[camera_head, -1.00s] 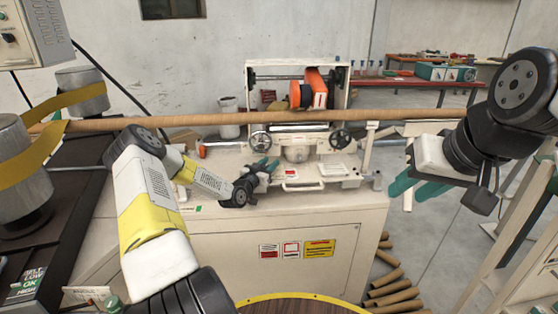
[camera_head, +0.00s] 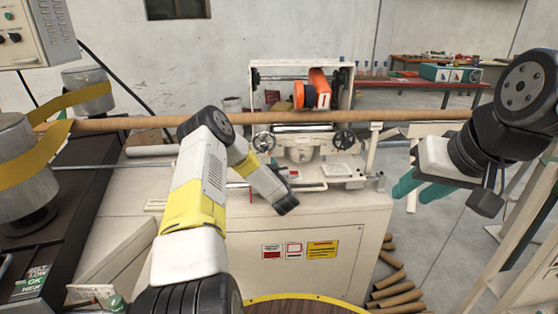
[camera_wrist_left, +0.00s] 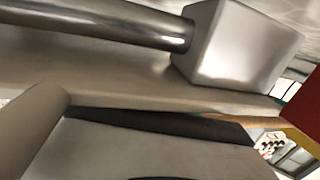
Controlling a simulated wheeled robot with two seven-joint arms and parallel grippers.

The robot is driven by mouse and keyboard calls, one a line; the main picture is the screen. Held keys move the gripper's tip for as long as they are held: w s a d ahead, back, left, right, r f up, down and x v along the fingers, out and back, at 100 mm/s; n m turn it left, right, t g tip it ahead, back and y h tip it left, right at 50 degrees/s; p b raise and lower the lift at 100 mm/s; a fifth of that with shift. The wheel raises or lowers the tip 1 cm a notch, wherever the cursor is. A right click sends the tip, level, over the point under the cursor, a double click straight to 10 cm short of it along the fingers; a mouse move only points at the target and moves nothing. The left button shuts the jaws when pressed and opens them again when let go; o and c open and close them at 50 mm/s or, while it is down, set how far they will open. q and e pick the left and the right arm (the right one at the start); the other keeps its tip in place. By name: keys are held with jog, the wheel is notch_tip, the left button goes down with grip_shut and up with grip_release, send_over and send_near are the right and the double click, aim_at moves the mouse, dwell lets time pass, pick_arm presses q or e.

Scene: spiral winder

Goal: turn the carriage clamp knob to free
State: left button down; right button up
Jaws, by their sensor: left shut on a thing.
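The carriage (camera_head: 303,153) with two handwheels sits on the cream machine bench. I cannot make out its clamp knob in either view. My left gripper (camera_head: 285,204) is at the front of the carriage, beside its base. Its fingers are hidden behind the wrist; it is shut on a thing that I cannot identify. The left wrist view shows a close metal rod (camera_wrist_left: 105,24) entering a pale block (camera_wrist_left: 240,45), and a red part (camera_wrist_left: 312,108) at the right edge.
A long brown tube (camera_head: 220,119) crosses above the bench. Yellow bands wrap metal drums (camera_head: 22,170) at the left. An orange and black unit (camera_head: 313,92) stands in the frame behind the carriage. Cardboard tubes (camera_head: 395,282) lie on the floor. A red table (camera_head: 425,85) stands behind.

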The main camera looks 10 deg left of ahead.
pick_arm(q)
jog(key=shift+s+a+n+g+y, duration=0.1)
jog(key=shift+n+g+y, duration=0.4)
jog(key=shift+n+y, duration=0.3)
jog(key=shift+y, duration=0.3)
jog(key=c, duration=1)
grip_release()
jog(key=shift+o, duration=0.2)
jog(key=v, duration=0.7)
jog(key=shift+s+d+r, duration=0.1)
jog(key=shift+s+d, duration=0.1)
jog(key=shift+s, duration=0.1)
jog(key=shift+s+d, duration=0.1)
